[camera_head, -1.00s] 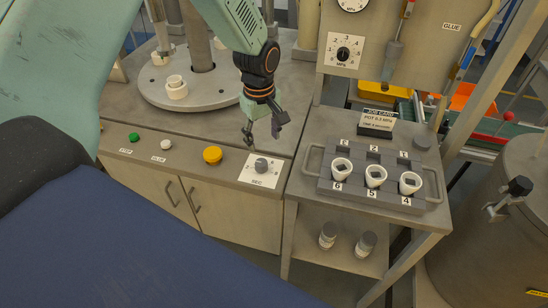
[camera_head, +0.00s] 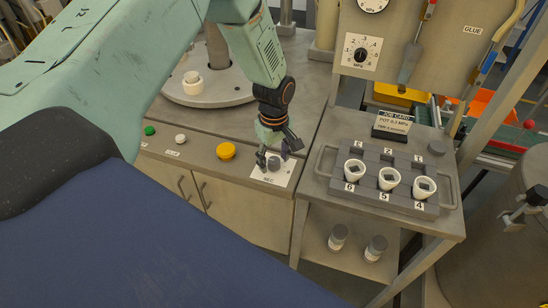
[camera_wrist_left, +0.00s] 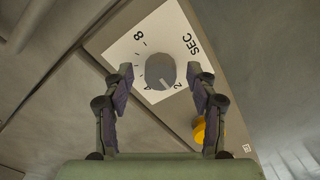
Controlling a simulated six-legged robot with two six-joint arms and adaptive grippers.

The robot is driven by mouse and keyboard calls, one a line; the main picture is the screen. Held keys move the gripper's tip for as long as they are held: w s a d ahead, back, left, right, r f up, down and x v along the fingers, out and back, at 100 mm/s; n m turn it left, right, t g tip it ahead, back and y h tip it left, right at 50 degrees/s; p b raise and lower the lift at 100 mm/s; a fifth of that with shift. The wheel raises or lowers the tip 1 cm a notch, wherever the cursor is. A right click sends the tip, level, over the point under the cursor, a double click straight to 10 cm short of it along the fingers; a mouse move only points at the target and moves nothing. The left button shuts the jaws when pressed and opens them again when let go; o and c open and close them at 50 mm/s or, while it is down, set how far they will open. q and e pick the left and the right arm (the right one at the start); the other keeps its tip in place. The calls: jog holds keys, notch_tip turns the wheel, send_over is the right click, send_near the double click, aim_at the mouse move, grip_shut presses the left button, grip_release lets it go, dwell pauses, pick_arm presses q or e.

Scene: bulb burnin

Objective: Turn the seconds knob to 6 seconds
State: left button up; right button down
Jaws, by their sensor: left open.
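The seconds knob (camera_head: 274,163) is a grey round knob on a white square dial plate marked SEC, on the top of the bench. In the left wrist view the knob (camera_wrist_left: 160,71) shows a light pointer line aimed toward the 2; an 8 and a 4 are also readable, while the 6 is not clear. My left gripper (camera_head: 277,154) is open directly above the knob. In the left wrist view its two fingers stand on either side of the knob, with gaps visible; contact cannot be told. My right gripper is not in view.
A yellow button (camera_head: 226,151), a white button (camera_head: 181,139) and a green button (camera_head: 150,131) sit left of the dial. Right of it, a grey tray (camera_head: 433,208) holds several white cups. A job card (camera_head: 394,124) stands behind the tray.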

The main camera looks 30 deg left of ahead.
pick_arm(q)
jog(key=shift+a, duration=0.15)
jog(key=shift+d+r, duration=0.1)
jog(key=shift+d, duration=0.1)
jog(key=c, duration=1.1)
jog(key=shift+c, duration=0.2)
